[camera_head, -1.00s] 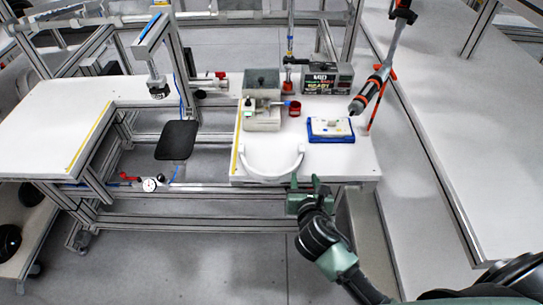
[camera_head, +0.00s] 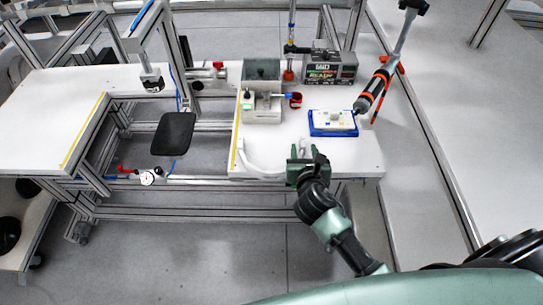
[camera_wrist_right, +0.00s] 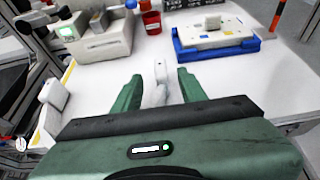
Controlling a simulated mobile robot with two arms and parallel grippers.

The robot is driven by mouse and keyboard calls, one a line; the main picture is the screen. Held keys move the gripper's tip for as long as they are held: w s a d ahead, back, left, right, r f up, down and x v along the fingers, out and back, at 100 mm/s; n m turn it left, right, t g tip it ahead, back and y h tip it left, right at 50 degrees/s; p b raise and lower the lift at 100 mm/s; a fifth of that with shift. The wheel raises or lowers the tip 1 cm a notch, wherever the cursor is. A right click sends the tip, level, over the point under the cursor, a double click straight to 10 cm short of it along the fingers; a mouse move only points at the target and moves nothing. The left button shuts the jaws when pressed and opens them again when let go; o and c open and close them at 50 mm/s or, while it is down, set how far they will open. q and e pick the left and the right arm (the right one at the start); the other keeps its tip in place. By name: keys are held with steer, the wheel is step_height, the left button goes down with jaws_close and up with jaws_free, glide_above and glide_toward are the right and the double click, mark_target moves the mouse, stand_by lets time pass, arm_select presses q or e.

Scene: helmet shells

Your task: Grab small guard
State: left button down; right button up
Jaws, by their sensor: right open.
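The small guard is a white U-shaped curved piece (camera_head: 250,165) lying along the front edge of the white workbench. My right gripper (camera_head: 306,154) is open at the guard's right end in the head view. In the right wrist view, one upright end of the guard (camera_wrist_right: 161,73) stands between the two green fingers of my right gripper (camera_wrist_right: 160,88), with a gap visible on both sides. The guard's other end shows at the left there. The middle of its curve is hidden behind the gripper body. My left gripper is not in view.
A blue tray (camera_head: 314,130) with a white block lies right of the guard. A grey fixture (camera_head: 262,112), a red cup (camera_head: 296,100) and a dark box (camera_head: 331,68) stand behind. A black and orange tool (camera_head: 370,92) hangs over the right side.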

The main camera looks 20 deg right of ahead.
mark_target(303, 146)
steer(key=x, duration=0.4)
steer(key=shift+d, duration=0.1)
jaws_close()
